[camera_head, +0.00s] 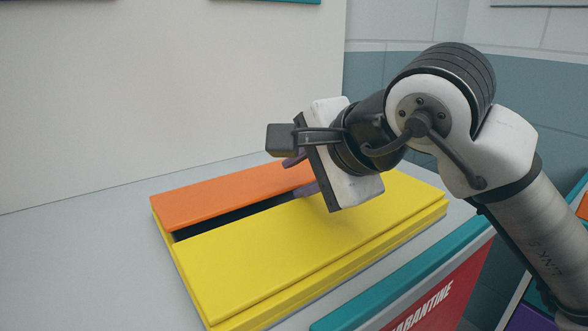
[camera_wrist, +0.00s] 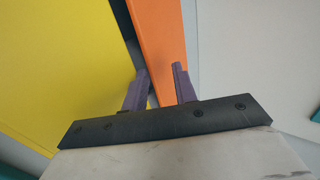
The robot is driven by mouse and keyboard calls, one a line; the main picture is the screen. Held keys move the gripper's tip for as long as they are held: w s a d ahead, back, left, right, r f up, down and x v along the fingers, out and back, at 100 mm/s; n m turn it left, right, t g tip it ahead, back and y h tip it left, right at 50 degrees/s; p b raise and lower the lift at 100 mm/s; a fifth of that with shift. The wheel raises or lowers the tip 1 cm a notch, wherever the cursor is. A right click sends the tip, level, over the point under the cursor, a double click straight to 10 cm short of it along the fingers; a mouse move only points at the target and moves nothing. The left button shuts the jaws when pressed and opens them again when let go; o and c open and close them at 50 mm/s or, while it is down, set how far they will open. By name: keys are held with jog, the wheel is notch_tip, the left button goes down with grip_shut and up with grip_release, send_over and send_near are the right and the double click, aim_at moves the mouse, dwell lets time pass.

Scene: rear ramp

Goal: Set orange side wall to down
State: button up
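The orange side wall (camera_head: 225,198) is a long flat panel lying along the back of the yellow box, sloping or flat; its exact tilt is hard to tell. It also shows in the wrist view (camera_wrist: 158,38), running down between my fingers. My gripper (camera_head: 300,173) is over the right part of the orange wall. Its two purple fingers are apart, also in the wrist view (camera_wrist: 160,88). One finger is in the dark gap beside the yellow panel, the other at the orange wall's far edge. I cannot tell whether they touch it. My wrist hides the wall's right end.
A yellow panel (camera_head: 310,245) covers the front of the box, with a dark gap between it and the orange wall. The box sits on a grey surface (camera_head: 90,262) that is clear on the left. A teal-edged red panel (camera_head: 440,305) stands at the front right.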

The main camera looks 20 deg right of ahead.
jog(key=shift+s+d+r+p, duration=0.15)
jog(key=shift+s+d+r, duration=0.15)
jog(key=shift+s, duration=0.95)
jog(key=shift+s+d+r+p, duration=0.1)
jog(key=shift+s+d+r, duration=0.2)
jog(key=shift+s, duration=0.95)
jog(key=shift+s+d+r+p, duration=0.2)
jog(key=shift+s+r, duration=0.2)
jog(key=shift+s, duration=0.85)
jog(key=p+v, duration=0.1)
jog(key=v, duration=1.2)
jog(key=shift+s+r+p, duration=0.3)
jog(key=shift+p, duration=0.05)
